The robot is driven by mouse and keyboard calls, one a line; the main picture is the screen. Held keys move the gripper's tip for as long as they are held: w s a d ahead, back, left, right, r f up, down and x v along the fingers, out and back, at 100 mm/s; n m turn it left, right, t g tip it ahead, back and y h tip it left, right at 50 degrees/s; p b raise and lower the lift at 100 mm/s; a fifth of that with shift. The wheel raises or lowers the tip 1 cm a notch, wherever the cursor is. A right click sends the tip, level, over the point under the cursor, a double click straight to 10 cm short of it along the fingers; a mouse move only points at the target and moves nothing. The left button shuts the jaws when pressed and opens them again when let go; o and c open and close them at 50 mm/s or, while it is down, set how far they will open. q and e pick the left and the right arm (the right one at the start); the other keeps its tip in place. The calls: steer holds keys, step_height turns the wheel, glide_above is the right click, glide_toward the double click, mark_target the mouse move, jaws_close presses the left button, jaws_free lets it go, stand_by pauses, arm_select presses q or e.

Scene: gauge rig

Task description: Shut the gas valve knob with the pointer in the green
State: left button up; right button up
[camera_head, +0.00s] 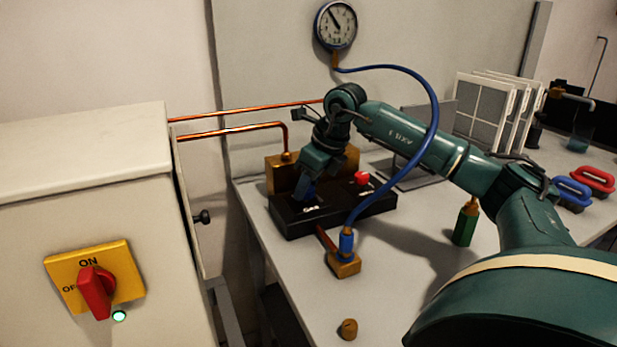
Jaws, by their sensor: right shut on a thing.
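The black valve block (345,210) stands on the bench with a white label that seems to read "Gas" (311,210). My right gripper (305,194) reaches down onto the left part of the block, just behind that label. It is shut on the gas valve knob (305,187), a blue piece mostly hidden by the gripper. The round gauge (336,25) hangs on the panel above; its dark pointer leans to the upper left. I cannot make out a green zone on its dial. My left gripper is not in view.
A red knob (362,179) sits on the block's right part. A blue hose (431,110) arcs from the gauge to a brass fitting (344,264). A green bottle (465,223) and a brass cap (348,329) stand on the bench. A cabinet (90,200) with a red switch (96,291) is at left.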

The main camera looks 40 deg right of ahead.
stand_by(0.3)
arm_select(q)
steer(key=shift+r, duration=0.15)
arm_select(e)
steer(key=o, duration=1)
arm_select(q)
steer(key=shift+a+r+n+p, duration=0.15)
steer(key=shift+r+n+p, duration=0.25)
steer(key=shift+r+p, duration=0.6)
arm_select(e)
steer(key=v, duration=1.3)
steer(key=shift+s, duration=0.1)
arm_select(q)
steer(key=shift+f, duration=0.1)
